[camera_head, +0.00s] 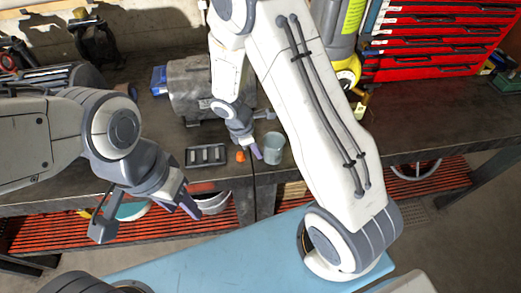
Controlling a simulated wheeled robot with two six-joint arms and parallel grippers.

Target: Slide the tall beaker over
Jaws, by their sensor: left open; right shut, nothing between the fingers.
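The tall beaker (273,149), a grey-blue cylinder, stands upright on the dark workbench near its front edge. My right gripper (257,153) is shut and empty just left of the beaker, its fingers pointing down. I cannot tell whether the fingers touch the beaker. My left gripper (147,217) is open and empty, in front of the bench edge at lower left, well away from the beaker.
A black compartmented tray (206,155) and a small orange object (240,157) lie left of the beaker. A large grey motor (189,88) stands behind them. A red tool chest (440,40) stands at back right.

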